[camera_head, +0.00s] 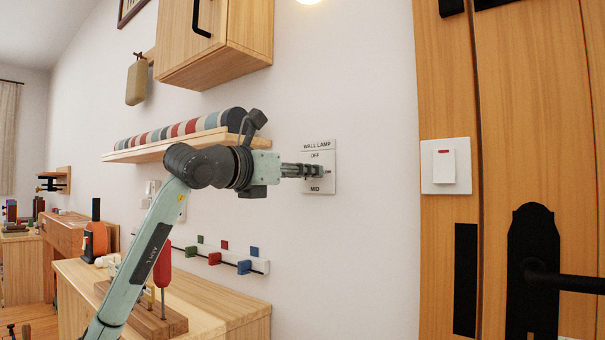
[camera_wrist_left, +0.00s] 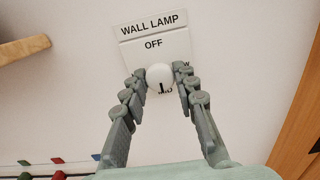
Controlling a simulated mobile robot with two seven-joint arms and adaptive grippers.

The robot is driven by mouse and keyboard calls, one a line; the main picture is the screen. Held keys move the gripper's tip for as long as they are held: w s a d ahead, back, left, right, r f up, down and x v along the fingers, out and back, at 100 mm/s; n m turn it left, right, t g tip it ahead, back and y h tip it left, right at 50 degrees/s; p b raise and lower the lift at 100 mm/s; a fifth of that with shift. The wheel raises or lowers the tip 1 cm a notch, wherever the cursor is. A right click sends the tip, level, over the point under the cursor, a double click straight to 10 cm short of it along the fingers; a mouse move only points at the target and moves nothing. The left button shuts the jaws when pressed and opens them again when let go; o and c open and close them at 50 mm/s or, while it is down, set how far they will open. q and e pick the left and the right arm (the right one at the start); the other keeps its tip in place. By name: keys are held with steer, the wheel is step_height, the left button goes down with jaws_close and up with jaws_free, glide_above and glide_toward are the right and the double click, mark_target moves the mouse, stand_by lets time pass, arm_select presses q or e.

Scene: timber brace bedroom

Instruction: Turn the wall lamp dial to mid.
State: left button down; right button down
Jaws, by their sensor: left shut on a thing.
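The wall lamp plate (camera_head: 318,150) is a white panel on the wall, reading WALL LAMP, with OFF at the top and MID at the bottom. The plate also shows in the left wrist view (camera_wrist_left: 155,42). Its dial (camera_wrist_left: 159,74) is a round white knob with a dark mark on its lower part, toward the partly hidden label below. My left gripper (camera_head: 325,171) reaches the plate from the left. In the left wrist view its fingers (camera_wrist_left: 159,80) are shut on the dial from both sides. In the head view the fingers hide most of the dial. My right gripper is out of view.
A wooden shelf (camera_head: 155,152) with a striped roll is left of the plate, below a wooden cabinet (camera_head: 222,50). A white switch (camera_head: 446,166) and a wooden door (camera_head: 540,120) with a black handle are at the right. A wooden bench (camera_head: 235,306) stands below.

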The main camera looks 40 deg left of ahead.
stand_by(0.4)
arm_select(q)
steer(key=c, duration=1.2)
jaws_free()
steer(key=shift+s, duration=0.1)
steer(key=s, duration=0.8)
steer(key=s+a, duration=0.1)
steer(key=s, duration=0.3)
steer(key=shift+w, duration=0.1)
